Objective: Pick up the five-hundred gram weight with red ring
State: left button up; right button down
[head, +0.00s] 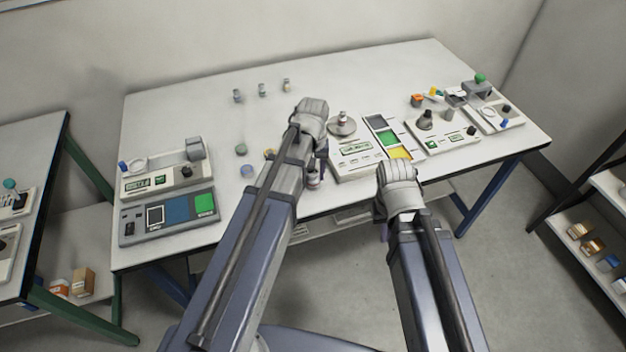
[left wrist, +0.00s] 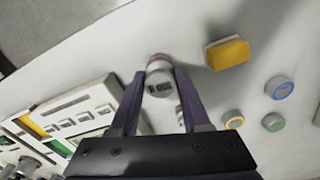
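A pale metal weight with a reddish ring and dark markings (left wrist: 159,88) is between the two fingers of my left gripper (left wrist: 160,74) in the left wrist view. The fingers lie close along both sides of it. I cannot tell whether they touch it. Part of another small weight with red on it (left wrist: 180,114) shows beside the right-hand finger. In the head view my left gripper (head: 314,178) is low near the table's front edge, partly hidden by my left arm. My right gripper is hidden behind my right arm.
The white table (head: 240,115) holds a scale (head: 352,157) right of my left gripper, another scale (head: 165,172) at left and several small weights at the back. A yellow block (left wrist: 228,53) and coloured discs (left wrist: 279,88) lie near my left gripper.

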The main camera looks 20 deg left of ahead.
aim_at(313, 172)
pick_arm(q)
grip_shut()
dwell(0.4)
jog(key=shift+r, duration=0.15)
notch_tip(313, 172, up, 10)
jog(key=p, duration=1)
